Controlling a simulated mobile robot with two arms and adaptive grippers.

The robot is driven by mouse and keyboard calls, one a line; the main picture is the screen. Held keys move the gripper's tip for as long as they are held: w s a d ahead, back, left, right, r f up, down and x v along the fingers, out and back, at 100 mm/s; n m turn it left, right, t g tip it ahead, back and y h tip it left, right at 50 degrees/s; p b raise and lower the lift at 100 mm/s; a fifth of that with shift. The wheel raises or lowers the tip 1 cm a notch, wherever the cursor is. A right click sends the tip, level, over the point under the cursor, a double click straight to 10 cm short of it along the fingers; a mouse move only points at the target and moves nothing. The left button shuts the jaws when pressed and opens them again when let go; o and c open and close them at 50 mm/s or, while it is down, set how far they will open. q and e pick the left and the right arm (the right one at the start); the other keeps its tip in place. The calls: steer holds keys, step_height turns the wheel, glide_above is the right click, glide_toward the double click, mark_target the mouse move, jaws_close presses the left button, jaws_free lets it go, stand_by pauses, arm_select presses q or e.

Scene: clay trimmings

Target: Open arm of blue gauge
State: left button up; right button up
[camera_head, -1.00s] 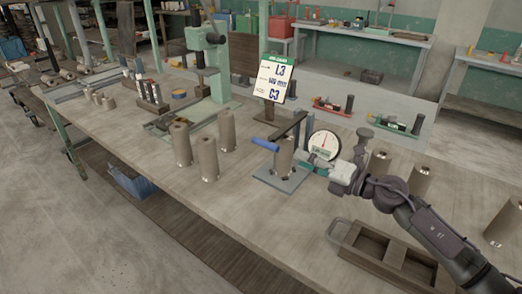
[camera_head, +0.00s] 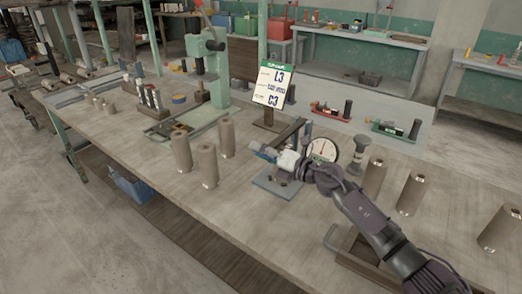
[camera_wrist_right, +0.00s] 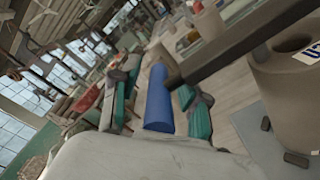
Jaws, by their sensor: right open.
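The blue gauge has a grey-blue base plate (camera_head: 271,187), a round white dial (camera_head: 322,151) and a dark swing arm (camera_head: 291,131) with a blue handle (camera_wrist_right: 158,102). A clay cylinder (camera_wrist_right: 285,85) stands on the plate beside the arm; my right gripper mostly hides it in the head view. My right gripper (camera_head: 264,151) is at the handle end of the arm. In the right wrist view, its teal-padded fingers (camera_wrist_right: 158,88) are open, one on each side of the handle, with gaps showing. My left gripper is in neither view.
Several clay cylinders (camera_head: 207,165) stand left of the gauge, and more (camera_head: 411,193) at right. A sign (camera_head: 273,85) stands behind it. A dark wooden tray (camera_head: 362,254) lies under my right arm. A green press (camera_head: 216,70) is at the back left.

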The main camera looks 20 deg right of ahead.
jaws_close()
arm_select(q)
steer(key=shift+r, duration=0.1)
arm_select(e)
steer(key=shift+r, duration=0.1)
